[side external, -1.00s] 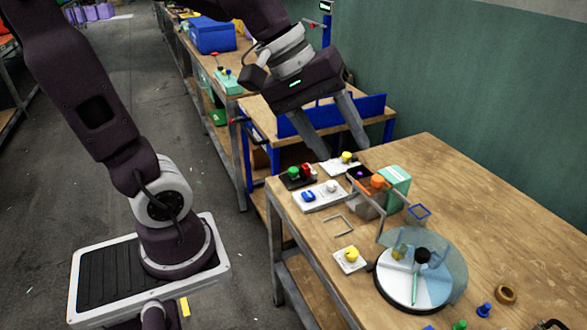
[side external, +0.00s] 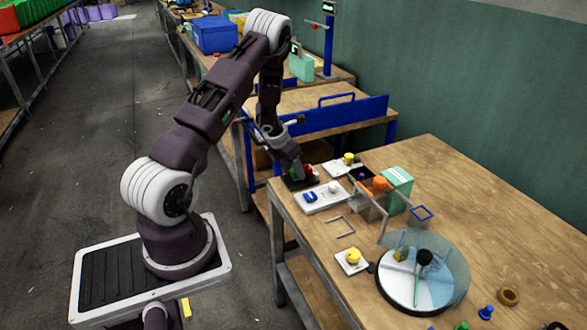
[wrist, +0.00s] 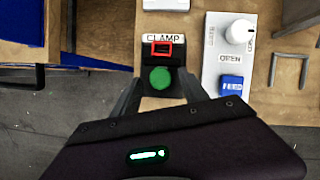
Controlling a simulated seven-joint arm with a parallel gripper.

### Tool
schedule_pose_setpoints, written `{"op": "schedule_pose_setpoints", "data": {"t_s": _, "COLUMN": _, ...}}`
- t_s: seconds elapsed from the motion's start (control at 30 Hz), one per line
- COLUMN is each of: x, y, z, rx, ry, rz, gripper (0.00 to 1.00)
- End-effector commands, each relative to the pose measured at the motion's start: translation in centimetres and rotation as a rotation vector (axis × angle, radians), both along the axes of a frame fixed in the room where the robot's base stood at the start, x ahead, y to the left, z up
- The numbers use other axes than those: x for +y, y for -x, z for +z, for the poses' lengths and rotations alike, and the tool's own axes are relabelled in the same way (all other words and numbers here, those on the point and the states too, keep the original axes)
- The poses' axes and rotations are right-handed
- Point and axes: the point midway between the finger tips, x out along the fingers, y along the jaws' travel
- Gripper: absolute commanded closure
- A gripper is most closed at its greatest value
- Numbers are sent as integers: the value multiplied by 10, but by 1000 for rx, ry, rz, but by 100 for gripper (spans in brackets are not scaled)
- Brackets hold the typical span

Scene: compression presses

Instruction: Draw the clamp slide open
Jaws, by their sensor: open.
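The clamp unit is a black base (wrist: 179,50) with a white "CLAMP" label, a red square frame (wrist: 163,49) and a round green knob (wrist: 160,78). My gripper (wrist: 160,76) is open, with one finger on each side of the green knob in the wrist view. In the side view my gripper (side external: 297,171) is low over the unit and hides most of the knob. I cannot tell whether the fingers touch it.
A white panel (wrist: 211,70) marked "OPEN", with a white dial (wrist: 238,31) and a blue switch (wrist: 231,88), stands close on the right. A yellow-knobbed plate (side external: 334,168), a clear box and a round turntable (side external: 384,281) are also on the bench.

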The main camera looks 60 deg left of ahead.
Motion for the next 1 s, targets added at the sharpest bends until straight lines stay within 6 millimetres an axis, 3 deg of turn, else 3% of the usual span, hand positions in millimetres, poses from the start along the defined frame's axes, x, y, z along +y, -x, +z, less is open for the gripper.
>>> {"op": "schedule_pose_setpoints", "data": {"t_s": 0.27, "x": 0, "y": -2, "z": -2, "rx": -2, "ry": 0, "rz": -2, "gripper": 50}}
{"op": "schedule_pose_setpoints", "data": {"t_s": 0.5, "x": 0, "y": -2, "z": -2, "rx": -2, "ry": -1, "rz": -3, "gripper": 97}}
{"op": "schedule_pose_setpoints", "data": {"t_s": 0.53, "x": 0, "y": -2, "z": -2, "rx": -2, "ry": -1, "rz": -3, "gripper": 100}}
{"op": "schedule_pose_setpoints", "data": {"t_s": 1.0, "x": 0, "y": -2, "z": -2, "rx": -2, "ry": -1, "rz": -3, "gripper": 100}}
